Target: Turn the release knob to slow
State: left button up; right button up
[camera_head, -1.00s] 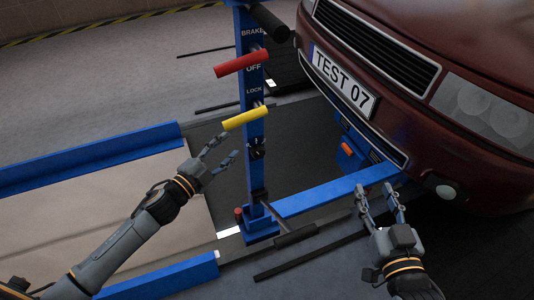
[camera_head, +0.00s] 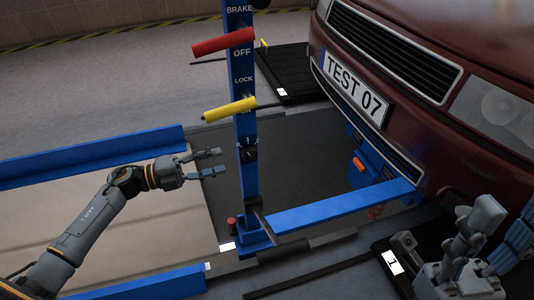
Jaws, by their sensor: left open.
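The release knob (camera_head: 249,155) is a small black dial with white marks on the blue post (camera_head: 245,110), below the yellow lever. Its marks are too small to read. My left gripper (camera_head: 218,161) is open and empty. Its two fingers point right toward the knob, with a visible gap between their tips and the post. My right gripper (camera_head: 482,225) is at the lower right, in front of the car's bumper. It is seen at an angle that does not show whether its fingers are open or shut.
A red lever (camera_head: 223,42) and a yellow lever (camera_head: 229,108) stick out left from the post above the knob. The dark red car (camera_head: 420,130) stands close on the right. A blue beam (camera_head: 340,205) runs from the post's foot toward the car.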

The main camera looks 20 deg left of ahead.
aim_at(250, 153)
pick_arm(q)
jog(key=b+x, duration=0.3)
jog(key=x, duration=1)
jog(key=shift+w+d, duration=0.1)
jog(key=shift+d, duration=0.05)
jog(key=shift+d, duration=0.1)
grip_shut()
